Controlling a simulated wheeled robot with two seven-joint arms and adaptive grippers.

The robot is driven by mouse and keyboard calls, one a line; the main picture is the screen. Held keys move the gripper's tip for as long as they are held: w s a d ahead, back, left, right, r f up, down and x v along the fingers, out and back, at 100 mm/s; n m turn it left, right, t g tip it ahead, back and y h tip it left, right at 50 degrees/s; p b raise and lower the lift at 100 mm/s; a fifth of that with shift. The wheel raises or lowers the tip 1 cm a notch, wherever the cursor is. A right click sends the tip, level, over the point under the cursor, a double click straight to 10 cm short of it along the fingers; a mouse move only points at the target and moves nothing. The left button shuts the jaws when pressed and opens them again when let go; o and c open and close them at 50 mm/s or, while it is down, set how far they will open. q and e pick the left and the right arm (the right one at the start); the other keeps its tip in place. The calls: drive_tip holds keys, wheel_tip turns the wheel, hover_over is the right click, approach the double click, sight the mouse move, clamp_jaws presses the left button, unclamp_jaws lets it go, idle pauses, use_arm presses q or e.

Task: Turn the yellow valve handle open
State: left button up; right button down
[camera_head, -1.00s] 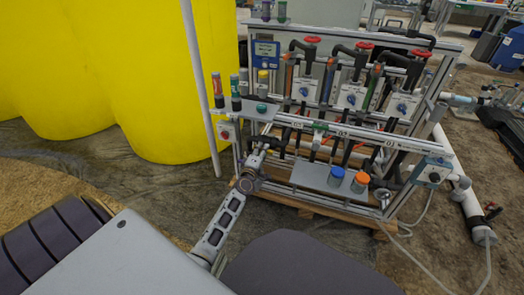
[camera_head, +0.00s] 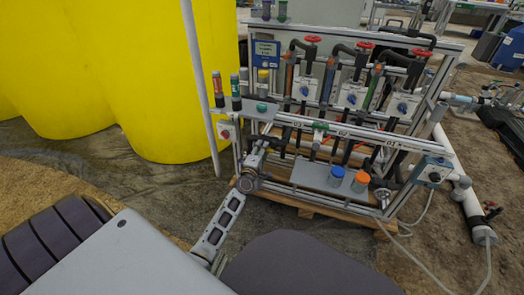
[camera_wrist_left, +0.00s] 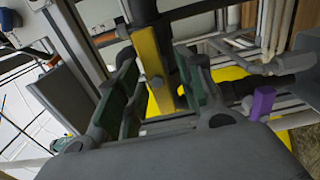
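The yellow valve handle (camera_wrist_left: 155,70) shows in the left wrist view as a flat yellow bar with a small hole near its lower end. My left gripper (camera_wrist_left: 162,92) has its two green-padded fingers apart, one on each side of the bar, with a gap visible on both sides. In the head view my left gripper (camera_head: 268,143) reaches to the left front of the skid, under the front rail. The yellow handle cannot be made out there. My right gripper is not in view.
The skid (camera_head: 345,137) carries red-topped valves (camera_head: 312,39), and blue (camera_head: 336,172) and orange-capped (camera_head: 361,178) jars on a low shelf. A yellow tank (camera_head: 150,90) and a white pole (camera_head: 203,90) stand left. A purple part (camera_wrist_left: 262,102) is right of the fingers.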

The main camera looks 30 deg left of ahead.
use_arm(q)
drive_tip(key=shift+s, duration=0.15)
drive_tip(key=v, duration=1.1)
drive_tip(key=shift+s, duration=0.35)
idle(0.5)
drive_tip(key=shift+d+f, duration=0.1)
idle(0.5)
